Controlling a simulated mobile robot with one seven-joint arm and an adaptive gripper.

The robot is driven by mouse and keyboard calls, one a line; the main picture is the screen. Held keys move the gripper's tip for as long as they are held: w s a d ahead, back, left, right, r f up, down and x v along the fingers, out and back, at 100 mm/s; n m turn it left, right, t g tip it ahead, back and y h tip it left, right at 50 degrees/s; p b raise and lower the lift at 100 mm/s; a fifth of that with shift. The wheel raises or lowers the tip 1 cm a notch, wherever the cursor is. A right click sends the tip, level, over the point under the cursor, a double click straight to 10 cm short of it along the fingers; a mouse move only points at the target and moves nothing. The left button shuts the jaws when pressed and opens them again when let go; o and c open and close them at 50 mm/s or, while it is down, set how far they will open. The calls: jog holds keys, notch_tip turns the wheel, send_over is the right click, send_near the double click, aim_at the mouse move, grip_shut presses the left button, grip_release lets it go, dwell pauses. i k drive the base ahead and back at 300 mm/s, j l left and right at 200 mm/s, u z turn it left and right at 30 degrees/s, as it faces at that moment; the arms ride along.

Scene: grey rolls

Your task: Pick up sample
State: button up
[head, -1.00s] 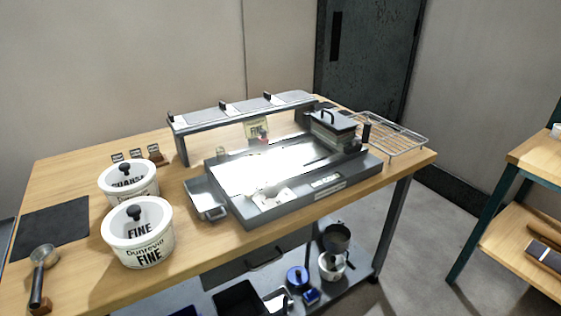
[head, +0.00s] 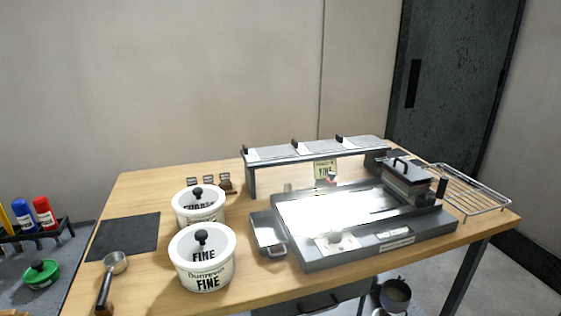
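My gripper is not in view. No object is clearly marked as the sample. On the wooden table, a grey metal station (head: 318,262) holds a bright, glaring plate (head: 330,208). A small pale item (head: 336,242) lies near its front edge, its details washed out. A small card with print (head: 325,170) stands at the back of the plate, with a small reddish thing by it. Two white lidded tubs stand left of the station: the front tub (head: 204,273) reads "FINE"; the back tub (head: 199,215) has print partly hidden by the front tub.
A scoop (head: 113,265) and dark mat (head: 124,236) lie at the table's left. A raised shelf (head: 315,148) spans the station's back; a lidded block (head: 407,182) and wire rack (head: 470,190) are right. Coloured bottles (head: 45,214) stand far left. Bare wood shows around the tubs.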

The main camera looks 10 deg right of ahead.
aim_at(256, 155)
jog(key=i+l+u, duration=0.1)
jog(key=l, duration=0.15)
jog(key=i+l+u, duration=0.1)
jog(key=l, duration=0.2)
jog(key=i+l+u, duration=0.1)
jog(key=i+l, duration=0.15)
jog(key=i, duration=0.15)
jog(key=i+l, duration=0.3)
jog(key=i+u, duration=0.05)
jog(key=i, duration=0.1)
